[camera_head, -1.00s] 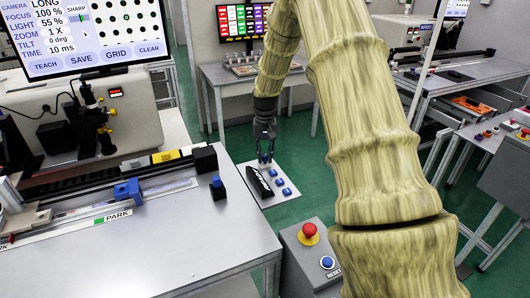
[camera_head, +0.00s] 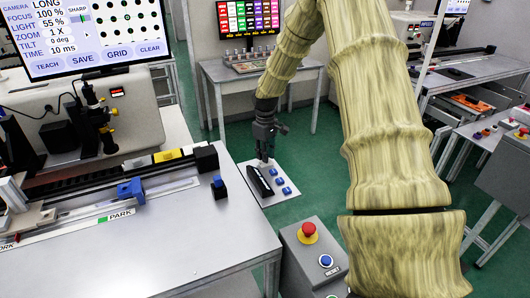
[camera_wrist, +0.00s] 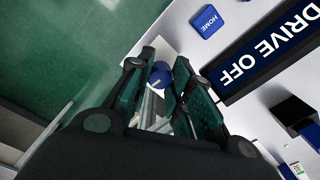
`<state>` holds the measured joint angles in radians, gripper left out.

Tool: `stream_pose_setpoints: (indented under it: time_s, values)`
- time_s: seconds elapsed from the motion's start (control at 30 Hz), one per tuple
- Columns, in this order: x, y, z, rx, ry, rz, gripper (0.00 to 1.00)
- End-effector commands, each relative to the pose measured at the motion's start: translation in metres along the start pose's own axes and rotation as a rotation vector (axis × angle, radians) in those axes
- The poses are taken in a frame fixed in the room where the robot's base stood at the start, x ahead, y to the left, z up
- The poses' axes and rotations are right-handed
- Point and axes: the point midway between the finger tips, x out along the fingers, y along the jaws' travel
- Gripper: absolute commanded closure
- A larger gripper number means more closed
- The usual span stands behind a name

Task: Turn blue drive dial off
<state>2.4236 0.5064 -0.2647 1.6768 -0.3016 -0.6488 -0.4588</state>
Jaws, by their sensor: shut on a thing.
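In the wrist view, the blue drive dial (camera_wrist: 160,76) sits between the fingertips of my gripper (camera_wrist: 158,82), which are shut on its sides. The dial is on a white panel (camera_wrist: 178,28), and the fingers partly cover it. Beside it, a dark display (camera_wrist: 262,52) reads DRIVE OFF. In the head view, my gripper (camera_head: 264,158) points down at the far end of the panel (camera_head: 285,201), and I cannot make out the dial behind it. The black display (camera_head: 259,181) shows there, with its text too small to read.
Several blue buttons (camera_head: 281,181) line the panel's right side; one, HOME (camera_wrist: 207,22), shows close to the fingers. A grey table (camera_head: 160,245) with a rail and blue slider (camera_head: 131,190) stands at left. A red-knobbed control box (camera_head: 309,232) is in front. Green floor lies around.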

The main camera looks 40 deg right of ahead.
Motion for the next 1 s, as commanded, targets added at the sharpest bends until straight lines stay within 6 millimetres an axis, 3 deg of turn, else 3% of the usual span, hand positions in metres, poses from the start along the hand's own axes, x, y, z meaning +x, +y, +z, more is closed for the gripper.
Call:
stream_pose_setpoints:
  time_s: [0.3,0.83,0.87,0.97,1.0]
  values:
    - [0.0030,-0.0003,0.0036,-0.114,-0.008,-0.004,1.00]
    - [0.0034,0.0004,0.0041,-0.134,-0.009,-0.003,1.00]
    - [0.0034,0.0004,0.0040,-0.134,-0.009,-0.003,0.76]
    - [0.0030,0.0003,0.0035,-0.134,-0.007,-0.002,0.57]
    - [0.0026,0.0003,0.0030,-0.134,-0.007,-0.002,0.56]
